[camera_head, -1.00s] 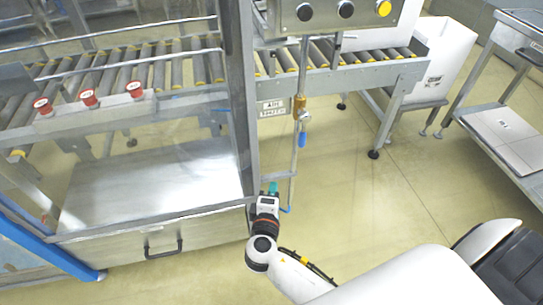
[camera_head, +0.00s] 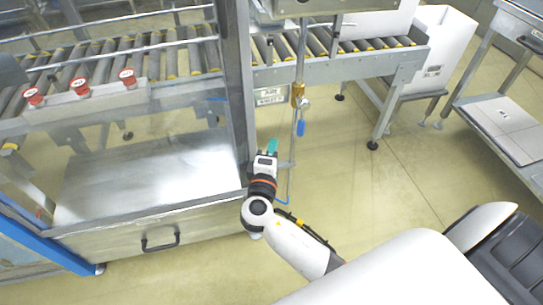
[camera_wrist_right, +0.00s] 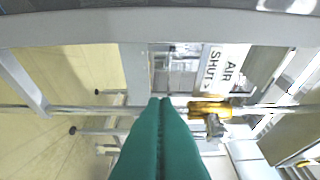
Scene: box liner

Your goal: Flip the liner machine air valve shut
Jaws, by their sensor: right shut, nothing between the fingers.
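The air valve (camera_head: 298,96) has a brass body on a thin vertical pipe, with a blue lever (camera_head: 301,128) hanging down beside the pipe. A label (camera_head: 270,94) is fixed to the frame just left of it. In the right wrist view the brass valve body (camera_wrist_right: 210,109) lies right of the fingertips, under the label reading AIR SHUT (camera_wrist_right: 222,68); the blue lever is not clear there. My right gripper (camera_head: 271,147) is shut and empty, with teal fingers pointing up, below and left of the lever and apart from it. My left gripper is not in view.
The machine's metal post (camera_head: 238,90) stands close left of my right gripper. A roller conveyor (camera_head: 340,60) runs behind the valve. A drawer with a black handle (camera_head: 160,240) is at lower left. The floor right of the pipe is clear.

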